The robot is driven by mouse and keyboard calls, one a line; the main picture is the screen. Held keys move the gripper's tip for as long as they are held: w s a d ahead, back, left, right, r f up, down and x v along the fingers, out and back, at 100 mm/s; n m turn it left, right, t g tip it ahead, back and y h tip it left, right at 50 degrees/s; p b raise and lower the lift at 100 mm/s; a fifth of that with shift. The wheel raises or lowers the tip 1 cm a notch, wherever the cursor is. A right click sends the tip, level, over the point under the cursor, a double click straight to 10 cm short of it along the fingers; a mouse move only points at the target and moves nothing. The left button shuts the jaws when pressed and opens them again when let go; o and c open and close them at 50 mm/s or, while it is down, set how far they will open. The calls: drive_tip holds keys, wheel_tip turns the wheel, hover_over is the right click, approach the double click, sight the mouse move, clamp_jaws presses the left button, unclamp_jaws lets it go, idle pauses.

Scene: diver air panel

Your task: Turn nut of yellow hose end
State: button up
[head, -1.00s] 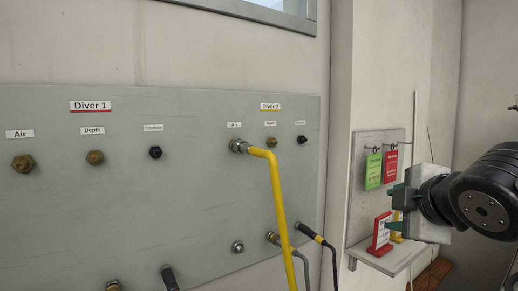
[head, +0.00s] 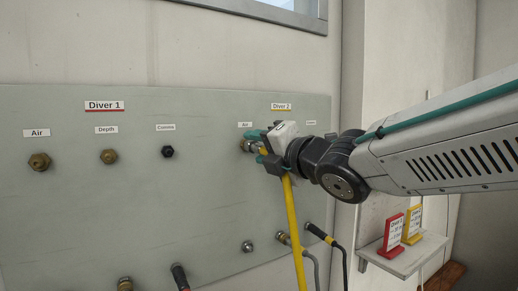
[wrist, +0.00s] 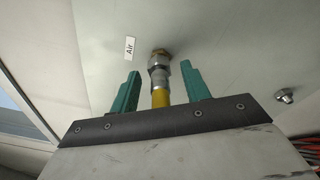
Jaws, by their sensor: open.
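The yellow hose (head: 292,215) hangs down from the Diver 2 Air fitting on the grey panel. In the wrist view its end (wrist: 160,98) runs up to a silver nut (wrist: 159,62), with a brass fitting (wrist: 161,52) behind it at the panel. My gripper (head: 259,145) is at this hose end in the head view and hides part of it. In the wrist view my gripper (wrist: 160,80) is open, with one green finger on each side of the hose end. I see gaps between the fingers and the nut.
The panel (head: 205,200) has Diver 1 fittings for Air (head: 39,162), Depth (head: 109,157) and Comms (head: 167,152) at left. A black cable end (head: 316,231) and a grey hose stand low at right. A small shelf (head: 405,262) holds red and yellow signs.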

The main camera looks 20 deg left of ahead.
drive_tip(key=shift+w+a, duration=0.15)
drive_tip(key=shift+a, duration=0.05)
drive_tip(key=c, duration=1)
